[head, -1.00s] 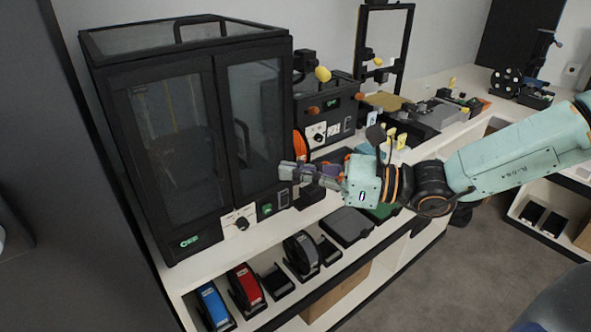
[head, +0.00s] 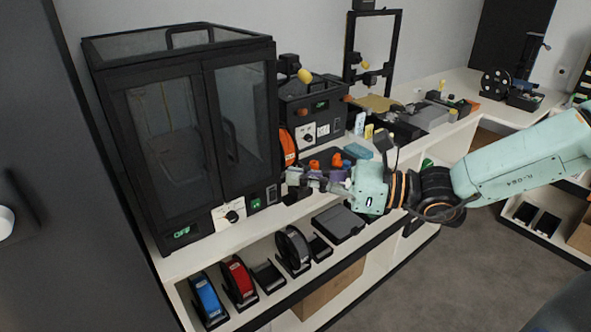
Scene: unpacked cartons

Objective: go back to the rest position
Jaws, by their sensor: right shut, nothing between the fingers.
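My right arm comes in from the right edge of the head view. Its gripper (head: 300,179) is shut and empty, pointing left at the right front corner of the black enclosure (head: 188,130). The enclosure's two glazed doors look closed, and its small display reads OFF. I cannot tell whether the fingertips touch the enclosure. My left gripper is not in view.
A tray with orange and purple parts (head: 338,162) lies behind my right gripper. Open-frame machines (head: 374,50) stand further back on the white bench. Blue (head: 207,298) and red (head: 240,281) spools sit on the shelf below.

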